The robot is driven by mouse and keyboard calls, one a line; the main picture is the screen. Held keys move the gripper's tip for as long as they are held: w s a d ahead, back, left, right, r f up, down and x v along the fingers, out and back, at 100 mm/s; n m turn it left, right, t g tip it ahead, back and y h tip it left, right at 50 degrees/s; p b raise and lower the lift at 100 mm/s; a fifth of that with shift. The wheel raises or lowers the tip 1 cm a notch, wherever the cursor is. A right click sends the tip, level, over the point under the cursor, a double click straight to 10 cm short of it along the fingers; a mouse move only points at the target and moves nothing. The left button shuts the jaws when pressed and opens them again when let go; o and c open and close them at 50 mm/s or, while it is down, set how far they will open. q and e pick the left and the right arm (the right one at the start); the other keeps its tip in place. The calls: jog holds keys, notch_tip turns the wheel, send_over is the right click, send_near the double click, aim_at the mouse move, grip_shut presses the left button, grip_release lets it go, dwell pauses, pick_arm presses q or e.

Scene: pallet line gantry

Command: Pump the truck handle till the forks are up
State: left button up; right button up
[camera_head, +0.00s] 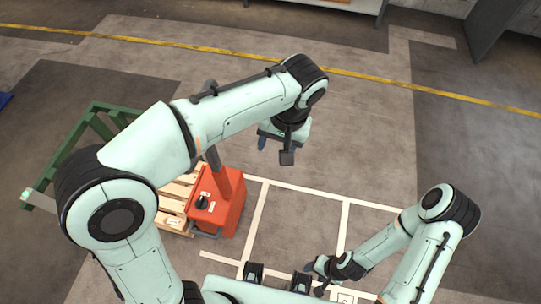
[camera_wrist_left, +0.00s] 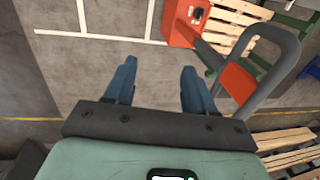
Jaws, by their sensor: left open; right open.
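My left arm hides the top of the shaft there. In the left wrist view the truck body (camera_wrist_left: 184,22) is at the top, and the grey looped handle (camera_wrist_left: 279,75) is at the right. My left gripper (camera_head: 275,150) is open and empty. In the left wrist view its blue fingers (camera_wrist_left: 158,78) are beside the handle, not around it. My right gripper (camera_head: 317,277) is open, low at the bottom centre, away from the truck. The forks are hidden.
A wooden pallet (camera_head: 178,217) is beside the truck body, and a green frame (camera_head: 92,124) stands behind at the left. More pallets (camera_wrist_left: 291,140) show at the right of the left wrist view. The floor with white lines (camera_head: 343,222) right of the truck is clear.

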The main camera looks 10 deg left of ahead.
pick_arm(q)
jog(key=r, duration=0.3)
jog(key=d+r+p, duration=0.1)
jog(key=r, duration=0.1)
jog(key=shift+r, duration=0.25)
pick_arm(e)
jog(key=shift+w+r, duration=0.45)
jog(key=shift+r, duration=0.25)
